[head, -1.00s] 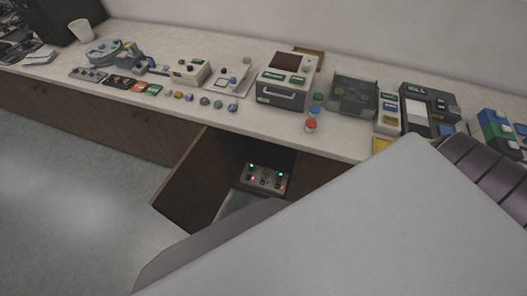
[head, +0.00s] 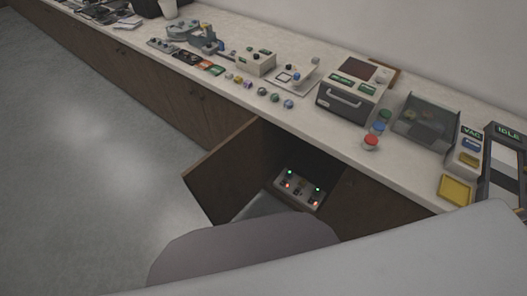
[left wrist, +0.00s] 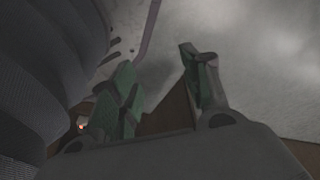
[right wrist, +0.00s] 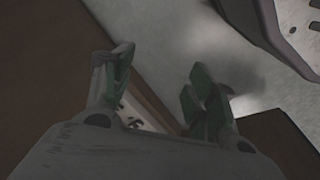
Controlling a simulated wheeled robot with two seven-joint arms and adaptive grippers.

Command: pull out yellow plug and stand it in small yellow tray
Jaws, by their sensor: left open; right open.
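The small yellow tray (head: 456,189) lies on the counter near its front edge, at the right of the head view. A control box (head: 299,188) with green and red lights sits inside the open cabinet below the counter. I cannot make out a yellow plug on it or elsewhere. My left gripper (left wrist: 157,70) is open and empty above grey floor and brown panels in its wrist view. My right gripper (right wrist: 156,72) is open and empty, with a pale slotted part (right wrist: 143,118) partly showing between its fingers. Neither gripper shows in the head view.
The open cabinet door (head: 222,170) juts out left of the box. The counter (head: 300,107) carries a press with a handle (head: 352,88), coloured buttons, a clear-lidded box (head: 424,122) and other devices. Open floor (head: 90,150) lies at left. My own body hides the lower right.

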